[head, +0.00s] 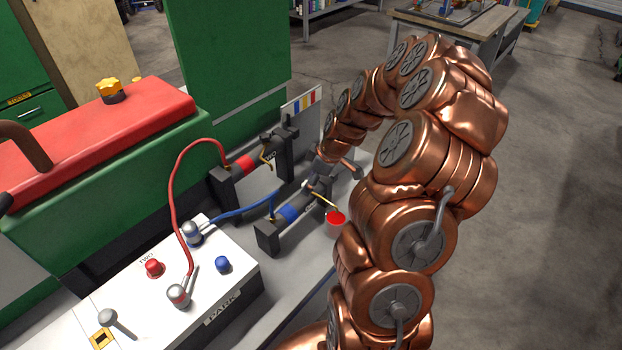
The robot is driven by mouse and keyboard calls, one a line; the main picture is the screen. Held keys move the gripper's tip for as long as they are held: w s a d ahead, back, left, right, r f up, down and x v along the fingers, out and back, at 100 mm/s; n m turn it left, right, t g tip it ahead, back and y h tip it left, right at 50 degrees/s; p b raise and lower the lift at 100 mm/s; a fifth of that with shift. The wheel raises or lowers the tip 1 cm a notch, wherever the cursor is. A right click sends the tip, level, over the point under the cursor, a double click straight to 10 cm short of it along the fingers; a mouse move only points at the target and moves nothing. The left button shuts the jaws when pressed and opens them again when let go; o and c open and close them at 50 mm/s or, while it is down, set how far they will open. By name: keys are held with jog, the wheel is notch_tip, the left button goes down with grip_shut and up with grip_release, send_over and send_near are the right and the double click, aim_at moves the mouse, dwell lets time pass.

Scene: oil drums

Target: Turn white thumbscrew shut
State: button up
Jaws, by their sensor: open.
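A small whitish part (307,184), which looks like the white thumbscrew, sits on top of the blue-banded cylinder unit (289,214). It is too small here to tell how far it is turned. My copper arm curves over from the right, and my gripper (335,172) points down at its end, just right of and close to this part. The gripper is open, with a grey finger showing on its right side. The arm's end partly hides the fingers, and I cannot tell whether they touch anything.
A red-banded cylinder unit (243,166) stands behind. A red hose (173,190) and blue hose (245,211) run from the white control box (160,290). A green machine with a red lid (100,125) fills the left. Open floor (550,200) lies right.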

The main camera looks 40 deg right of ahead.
jog(key=shift+a+f, duration=0.1)
jog(key=shift+f, duration=0.15)
grip_shut()
dwell(0.4)
